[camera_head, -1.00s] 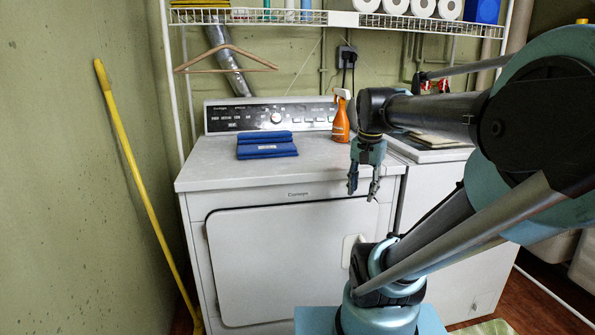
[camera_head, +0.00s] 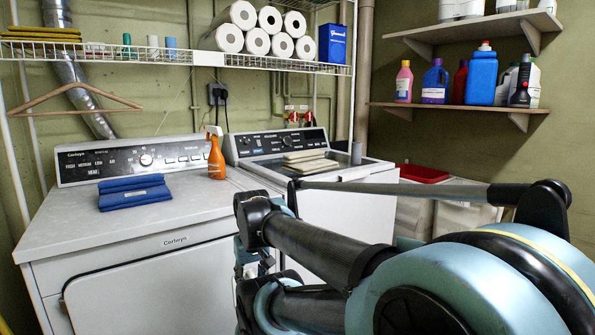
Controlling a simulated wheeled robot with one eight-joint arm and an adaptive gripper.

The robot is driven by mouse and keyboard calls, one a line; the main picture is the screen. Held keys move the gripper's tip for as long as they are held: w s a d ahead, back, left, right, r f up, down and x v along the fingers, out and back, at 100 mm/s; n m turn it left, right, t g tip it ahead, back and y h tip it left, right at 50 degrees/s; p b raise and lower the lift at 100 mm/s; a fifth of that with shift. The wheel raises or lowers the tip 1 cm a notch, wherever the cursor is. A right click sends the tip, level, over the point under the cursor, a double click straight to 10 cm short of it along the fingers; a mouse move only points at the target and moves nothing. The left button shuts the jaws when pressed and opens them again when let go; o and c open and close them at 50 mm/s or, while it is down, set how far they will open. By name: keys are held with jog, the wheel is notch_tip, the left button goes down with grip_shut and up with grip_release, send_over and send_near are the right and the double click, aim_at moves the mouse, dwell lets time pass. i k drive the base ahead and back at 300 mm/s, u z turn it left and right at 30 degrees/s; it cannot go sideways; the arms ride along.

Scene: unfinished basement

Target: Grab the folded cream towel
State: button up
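The folded cream towel (camera_head: 310,166) lies on top of the right-hand washer (camera_head: 375,172), toward its left side. It looks like flat stacked folds, with a narrower part at the back. My gripper (camera_head: 254,262) hangs low in front of the gap between the two machines, nearer to me than the towel and below it. Its fingers look apart and empty, though my own arm hides part of them. The gripper does not touch the towel.
Blue folded cloths (camera_head: 134,192) and an orange spray bottle (camera_head: 216,158) stand on the left machine (camera_head: 60,228). A wire shelf (camera_head: 230,62) with paper rolls hangs above. Bottles stand on a right wall shelf (camera_head: 455,106). A grey cup (camera_head: 356,152) is right of the towel.

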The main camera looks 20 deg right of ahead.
aim_at(306, 162)
jog(key=u, duration=1.2)
jog(key=k, duration=1.35)
jog(key=z, duration=1.45)
jog(key=i, duration=0.95)
